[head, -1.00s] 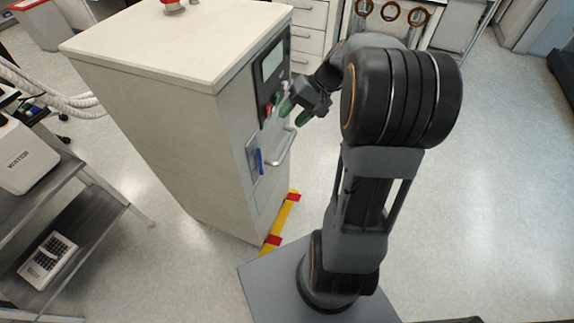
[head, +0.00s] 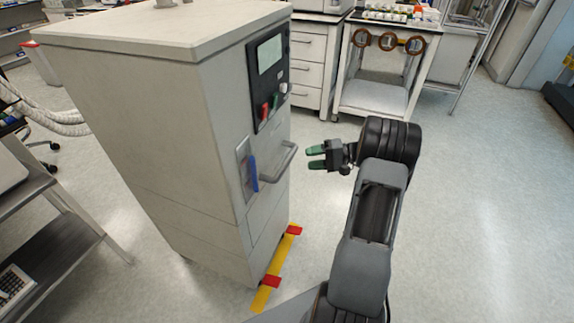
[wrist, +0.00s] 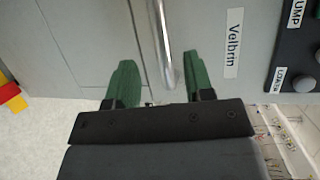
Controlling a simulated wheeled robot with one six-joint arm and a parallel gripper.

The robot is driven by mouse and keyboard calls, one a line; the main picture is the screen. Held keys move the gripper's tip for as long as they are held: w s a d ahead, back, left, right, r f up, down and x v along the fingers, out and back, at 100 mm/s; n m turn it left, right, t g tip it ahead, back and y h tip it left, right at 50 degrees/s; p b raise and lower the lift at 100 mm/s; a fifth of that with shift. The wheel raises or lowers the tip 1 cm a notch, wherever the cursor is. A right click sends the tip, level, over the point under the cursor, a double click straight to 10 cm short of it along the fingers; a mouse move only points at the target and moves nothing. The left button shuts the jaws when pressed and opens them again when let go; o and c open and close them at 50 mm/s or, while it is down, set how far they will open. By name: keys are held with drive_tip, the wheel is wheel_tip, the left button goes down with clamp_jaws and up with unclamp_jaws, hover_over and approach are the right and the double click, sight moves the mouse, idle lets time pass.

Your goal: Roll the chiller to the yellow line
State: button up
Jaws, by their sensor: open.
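The chiller is a tall pale grey cabinet (head: 190,130) with a dark control panel on its front face. Its metal bar handle (head: 279,163) sticks out below the panel. A yellow line (head: 277,268) with red pieces lies on the floor along the foot of the chiller's front. My gripper (head: 316,157) is open and empty, to the right of the handle and apart from it in the head view. In the wrist view the handle (wrist: 161,45) stands ahead, lined up between the green fingertips. A label reading "Velbrin" (wrist: 233,42) is on the front beside it.
A grey metal shelf (head: 60,260) stands left of the chiller. White hoses (head: 45,118) run behind it. A drawer unit (head: 312,60) and a cart with brown rings (head: 375,90) stand at the back. The floor on the right is clear.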

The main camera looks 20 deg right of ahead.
sight(287, 162)
drive_tip(key=b+x, duration=0.1)
drive_tip(key=x, duration=0.7)
drive_tip(key=shift+w+a+f, duration=0.1)
drive_tip(key=shift+a+f, duration=0.05)
drive_tip(key=shift+a, duration=0.15)
drive_tip(key=shift+c, duration=0.2)
clamp_jaws()
